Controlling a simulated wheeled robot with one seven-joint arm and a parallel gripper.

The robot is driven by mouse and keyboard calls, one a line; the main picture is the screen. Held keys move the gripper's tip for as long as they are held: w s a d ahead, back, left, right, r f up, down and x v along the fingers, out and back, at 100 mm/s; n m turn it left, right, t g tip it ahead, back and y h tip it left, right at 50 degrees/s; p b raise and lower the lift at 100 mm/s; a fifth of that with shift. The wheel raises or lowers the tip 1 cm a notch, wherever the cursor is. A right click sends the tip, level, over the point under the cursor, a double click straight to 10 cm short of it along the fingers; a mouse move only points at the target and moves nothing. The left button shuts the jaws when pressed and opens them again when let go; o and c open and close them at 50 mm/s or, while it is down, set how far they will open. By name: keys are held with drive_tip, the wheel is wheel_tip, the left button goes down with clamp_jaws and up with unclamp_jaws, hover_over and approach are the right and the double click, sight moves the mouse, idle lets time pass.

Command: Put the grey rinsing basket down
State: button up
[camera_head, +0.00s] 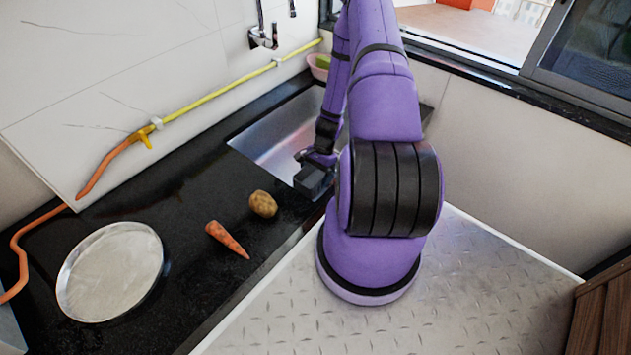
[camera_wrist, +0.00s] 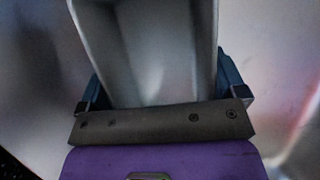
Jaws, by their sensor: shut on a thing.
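The grey rinsing basket (camera_wrist: 150,50) shows in the wrist view as a smooth grey, box-like shape filling the space between my fingers. My gripper (camera_wrist: 163,92) is shut on it, with one dark finger at each side. In the head view my gripper (camera_head: 316,180) is over the near part of the steel sink (camera_head: 280,135). I cannot tell whether the basket touches the sink.
A potato (camera_head: 263,204) and a carrot (camera_head: 227,239) lie on the black counter (camera_head: 190,215) left of my gripper. A round metal tray (camera_head: 110,272) lies farther left. A pink bowl (camera_head: 318,67) stands behind the sink.

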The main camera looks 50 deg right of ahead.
sight(317, 181)
drive_tip(key=shift+f, duration=3)
